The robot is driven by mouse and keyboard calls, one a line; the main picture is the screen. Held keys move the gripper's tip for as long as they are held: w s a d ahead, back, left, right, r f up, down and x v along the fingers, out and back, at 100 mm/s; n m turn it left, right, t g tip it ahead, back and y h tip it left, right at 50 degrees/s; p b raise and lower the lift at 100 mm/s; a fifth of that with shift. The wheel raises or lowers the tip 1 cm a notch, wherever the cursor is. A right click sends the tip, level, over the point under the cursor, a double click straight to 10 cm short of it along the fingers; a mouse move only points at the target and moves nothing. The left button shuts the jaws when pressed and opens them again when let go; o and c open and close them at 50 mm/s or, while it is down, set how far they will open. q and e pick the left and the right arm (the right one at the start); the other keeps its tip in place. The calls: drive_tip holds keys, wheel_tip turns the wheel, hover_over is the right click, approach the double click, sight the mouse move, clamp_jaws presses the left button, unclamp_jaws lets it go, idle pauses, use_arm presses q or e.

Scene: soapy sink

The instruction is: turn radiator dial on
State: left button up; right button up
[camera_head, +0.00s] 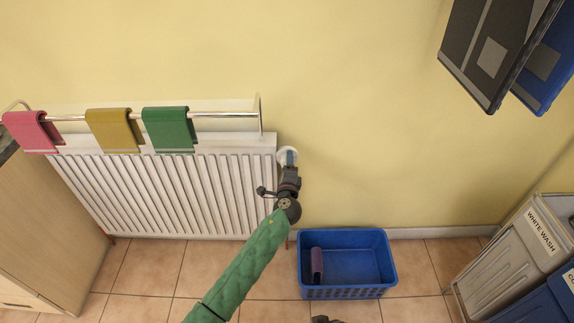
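The white radiator (165,190) stands against the yellow wall at the left. Its round whitish dial (281,154) shows at the radiator's upper right corner. My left gripper (289,167), dark, at the end of the green-sleeved arm, is right at the dial and covers much of it. A small bluish patch shows between dial and gripper. Whether the fingers are closed on the dial or only beside it cannot be told. A small dark part at the bottom edge (325,319) may be my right gripper; its fingers are not visible.
Pink, yellow and green cloths (168,130) hang on a metal rail (225,114) above the radiator. A blue basket (345,292) with a purple item stands on the tiled floor. A wooden cabinet (55,225) is at left, laundry bins (515,250) at right. Dark panels (490,60) hang upper right.

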use_arm(q)
drive_tip(key=s+b, duration=0.1)
drive_tip(key=s, duration=0.6)
drive_tip(key=shift+s, duration=0.4)
use_arm(e)
drive_tip(key=f, duration=0.5)
drive_tip(key=shift+w+a, duration=0.2)
drive_tip(key=shift+w, duration=0.1)
use_arm(q)
drive_tip(key=shift+f, duration=0.15)
use_arm(e)
drive_tip(key=shift+d+r, duration=0.1)
drive_tip(key=shift+r, duration=0.2)
